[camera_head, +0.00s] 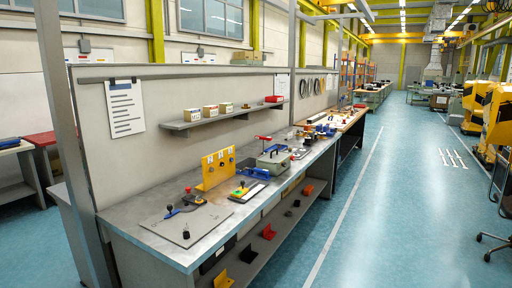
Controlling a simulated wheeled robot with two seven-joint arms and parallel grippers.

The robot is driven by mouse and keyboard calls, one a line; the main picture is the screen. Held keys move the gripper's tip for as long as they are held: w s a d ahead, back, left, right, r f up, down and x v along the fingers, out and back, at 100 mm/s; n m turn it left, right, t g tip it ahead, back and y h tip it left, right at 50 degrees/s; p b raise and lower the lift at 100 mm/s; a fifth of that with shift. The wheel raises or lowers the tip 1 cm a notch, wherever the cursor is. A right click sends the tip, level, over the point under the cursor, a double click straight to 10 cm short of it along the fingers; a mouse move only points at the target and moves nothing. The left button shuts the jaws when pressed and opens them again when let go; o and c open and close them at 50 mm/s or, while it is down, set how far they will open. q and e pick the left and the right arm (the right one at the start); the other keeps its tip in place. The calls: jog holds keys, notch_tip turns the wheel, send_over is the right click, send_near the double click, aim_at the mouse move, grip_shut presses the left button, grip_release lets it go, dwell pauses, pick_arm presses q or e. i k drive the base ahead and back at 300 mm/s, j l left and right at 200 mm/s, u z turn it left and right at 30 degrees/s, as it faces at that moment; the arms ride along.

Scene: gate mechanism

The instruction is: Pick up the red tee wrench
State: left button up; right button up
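A small red piece (264,138), possibly the red tee wrench, shows on the long grey workbench (150,209) behind a grey-green box (273,163). It is too small for me to be sure of its shape. Neither of my grippers is in view.
A yellow upright plate (217,168) with several knobs stands on the bench. A grey flat plate (187,222) with a black-knobbed lever lies at the near end. A wall shelf (200,122) holds small boxes and a red bin (274,99).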

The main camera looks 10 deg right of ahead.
aim_at(257, 137)
jog(key=i+l+u, duration=0.25)
jog(key=i+l, duration=0.5)
jog(key=l, duration=0.1)
